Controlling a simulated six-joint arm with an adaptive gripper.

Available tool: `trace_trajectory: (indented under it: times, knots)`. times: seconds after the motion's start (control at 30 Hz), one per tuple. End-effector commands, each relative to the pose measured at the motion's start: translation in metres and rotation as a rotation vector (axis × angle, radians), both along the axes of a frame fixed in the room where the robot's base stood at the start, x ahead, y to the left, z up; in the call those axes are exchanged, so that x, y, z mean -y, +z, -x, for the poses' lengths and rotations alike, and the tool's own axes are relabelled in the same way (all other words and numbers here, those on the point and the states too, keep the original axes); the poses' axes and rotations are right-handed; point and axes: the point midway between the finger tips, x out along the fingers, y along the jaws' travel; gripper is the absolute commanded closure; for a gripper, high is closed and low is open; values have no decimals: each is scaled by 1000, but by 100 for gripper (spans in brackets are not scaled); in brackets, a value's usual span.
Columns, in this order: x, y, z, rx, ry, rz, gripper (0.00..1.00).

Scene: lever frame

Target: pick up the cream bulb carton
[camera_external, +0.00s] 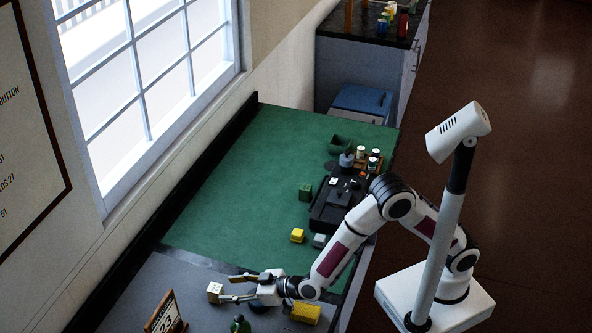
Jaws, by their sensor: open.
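The cream bulb carton appears to be the small cream box (215,291) with a darker mark on its face, on the grey surface at the lower left. My gripper (228,288) reaches left toward it, low over the grey surface, with its two fingers spread open. The box is at the fingertips, close to the lower finger. I cannot tell whether they touch, or whether any of the box is between the fingers. Nothing is visibly held.
A yellow block (305,313) lies beside my wrist. A dark green object (240,324) and a framed number card (165,315) stand nearer the front. On the green mat (240,180) are a yellow box (297,235), a green box (305,192) and a black device (335,205).

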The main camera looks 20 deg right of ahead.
Motion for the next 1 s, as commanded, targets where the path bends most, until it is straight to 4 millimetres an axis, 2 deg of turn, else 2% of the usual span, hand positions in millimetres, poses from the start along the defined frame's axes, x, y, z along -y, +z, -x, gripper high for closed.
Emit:
trace_trajectory:
  times: [0.4, 0.97, 1.0]
  knots:
    - [-26, -12, -21, -1, 0, 1, 53]
    - [-27, -12, -22, 0, 0, 0, 53]
    - [-27, -12, -22, 0, 0, 0, 63]
